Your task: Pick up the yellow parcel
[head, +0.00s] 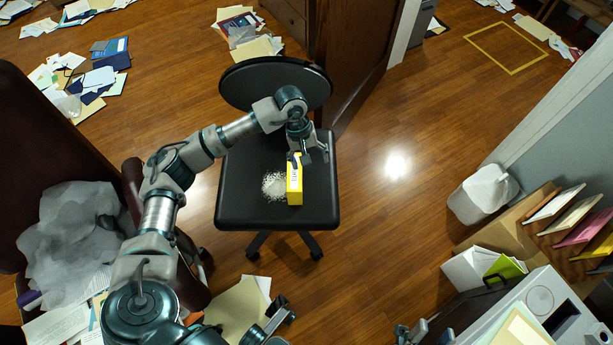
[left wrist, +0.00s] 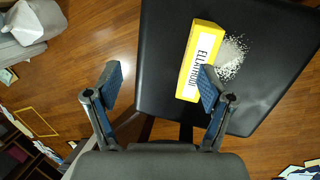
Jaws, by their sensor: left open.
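The yellow parcel (head: 295,188) with a white label lies on the black seat of an office chair (head: 250,212). It also shows in the left wrist view (left wrist: 201,50). My left gripper (head: 308,158) is open over the seat, at the parcel's far end. In the left wrist view the open fingers (left wrist: 160,80) are apart, with the right finger overlapping the parcel's labelled edge; the parcel is not between them. Contact cannot be told. My right gripper (head: 340,332) is at the bottom edge of the head view, its fingertips wide apart and empty.
White grains (head: 273,185) are spilled beside the parcel. The chair back (head: 240,85) rises behind my left gripper. A dark door (head: 355,60) stands behind the chair, and a printer (head: 540,300) is at lower right. The wooden floor right of the chair is clear.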

